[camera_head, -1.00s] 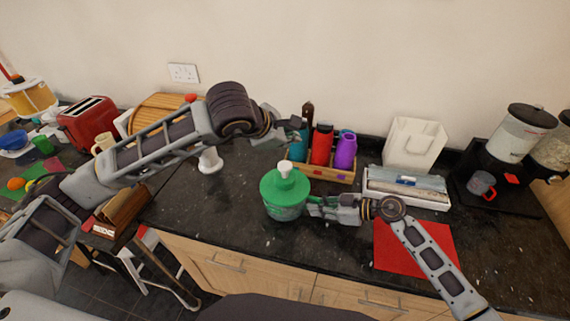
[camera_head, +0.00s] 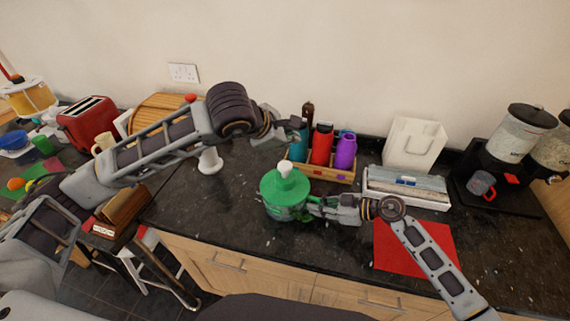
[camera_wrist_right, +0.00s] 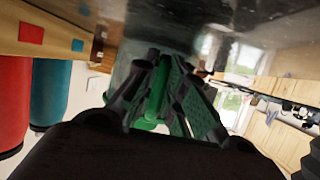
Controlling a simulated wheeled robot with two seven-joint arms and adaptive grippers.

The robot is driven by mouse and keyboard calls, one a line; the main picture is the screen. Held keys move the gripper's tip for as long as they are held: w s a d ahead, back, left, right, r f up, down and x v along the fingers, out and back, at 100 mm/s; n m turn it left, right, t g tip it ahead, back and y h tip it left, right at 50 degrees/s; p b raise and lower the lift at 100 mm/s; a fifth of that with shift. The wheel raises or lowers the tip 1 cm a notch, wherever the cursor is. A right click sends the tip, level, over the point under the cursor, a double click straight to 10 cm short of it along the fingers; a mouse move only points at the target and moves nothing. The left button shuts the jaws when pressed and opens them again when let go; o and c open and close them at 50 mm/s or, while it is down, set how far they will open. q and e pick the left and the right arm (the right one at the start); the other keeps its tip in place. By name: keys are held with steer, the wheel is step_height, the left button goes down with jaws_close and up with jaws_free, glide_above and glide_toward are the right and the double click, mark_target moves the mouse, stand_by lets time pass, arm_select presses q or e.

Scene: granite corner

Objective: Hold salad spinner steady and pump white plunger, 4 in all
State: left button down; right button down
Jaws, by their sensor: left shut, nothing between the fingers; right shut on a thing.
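The salad spinner (camera_head: 286,190) stands upright on the dark counter, with a green lid and a clear bowl. Its white plunger (camera_head: 285,168) stands up from the middle of the lid. My right gripper (camera_head: 309,207) is shut on the spinner's right side. In the right wrist view its fingers (camera_wrist_right: 158,95) close around something green, and most of the spinner is hidden. My left gripper (camera_head: 292,135) is shut and empty, above and behind the spinner, apart from the plunger.
A wooden crate (camera_head: 331,175) with red, purple and teal bottles stands just behind and right of the spinner. A white pedestal (camera_head: 210,160) stands to the left. A red mat (camera_head: 415,247) lies at the front right. Dark counter (camera_head: 190,195) is clear left of the spinner.

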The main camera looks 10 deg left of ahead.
mark_target(288, 166)
arm_select(q)
steer(key=shift+r, duration=0.15)
stand_by(0.8)
steer(key=shift+r, duration=1.75)
steer(key=shift+f, duration=0.15)
steer(key=shift+f, duration=4.25)
